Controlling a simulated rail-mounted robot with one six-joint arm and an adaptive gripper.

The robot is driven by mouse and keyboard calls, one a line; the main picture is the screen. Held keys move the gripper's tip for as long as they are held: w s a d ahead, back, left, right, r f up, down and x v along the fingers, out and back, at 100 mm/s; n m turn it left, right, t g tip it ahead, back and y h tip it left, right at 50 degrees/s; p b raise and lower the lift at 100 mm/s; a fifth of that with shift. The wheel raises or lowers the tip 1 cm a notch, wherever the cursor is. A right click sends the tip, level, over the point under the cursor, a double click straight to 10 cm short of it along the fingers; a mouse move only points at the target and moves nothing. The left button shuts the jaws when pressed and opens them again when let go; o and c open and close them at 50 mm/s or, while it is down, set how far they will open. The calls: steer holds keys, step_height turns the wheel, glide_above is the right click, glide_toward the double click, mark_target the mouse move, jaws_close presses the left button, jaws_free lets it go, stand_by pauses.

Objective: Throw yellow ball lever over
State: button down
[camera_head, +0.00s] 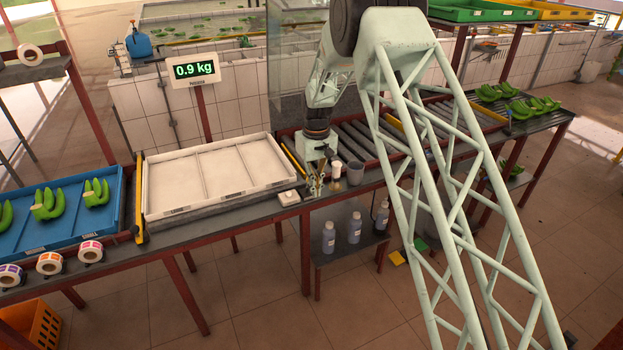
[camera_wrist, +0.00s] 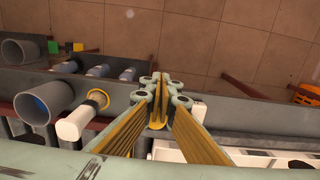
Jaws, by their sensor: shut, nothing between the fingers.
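My gripper (camera_head: 316,185) is over the front edge of the bench, between the white tray and the roller track. In the wrist view my gripper (camera_wrist: 157,92) has its fingertips together, with nothing held. A small yellow patch shows just below the fingertips there; I cannot tell whether it is the lever's ball or part of the fingers. No lever with a yellow ball can be made out for certain in either view. A small white box (camera_head: 288,197) sits on the bench left of my gripper.
A grey cup (camera_head: 355,172) and a white cylinder with a yellow ring (camera_wrist: 97,98) stand close beside my gripper. The sectioned white tray (camera_head: 217,208) is empty. A blue tray (camera_head: 60,241) holds green bananas. Bottles (camera_head: 354,228) stand on a low shelf. The scale display (camera_head: 194,71) reads 0.9 kg.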

steer(key=shift+w+a, duration=0.1)
steer(key=shift+w, duration=0.1)
steer(key=shift+w+a+p, duration=0.25)
steer(key=shift+w+a, duration=0.4)
steer(key=shift+w, duration=0.55)
steer(key=shift+w+a+p, duration=0.3)
steer(key=shift+w+a, duration=0.35)
steer(key=shift+w, duration=0.5)
steer(key=shift+w+a+p, duration=0.25)
steer(key=shift+w+a, duration=0.4)
steer(key=shift+w, duration=0.55)
steer(key=shift+s, duration=0.1)
steer(key=shift+s+d, duration=0.1)
steer(key=shift+s, duration=0.05)
steer(key=shift+s+d, duration=0.2)
steer(key=shift+s, duration=0.15)
steer(key=shift+r, duration=0.15)
step_height(320, 180, up, 10)
steer(key=p, duration=0.3)
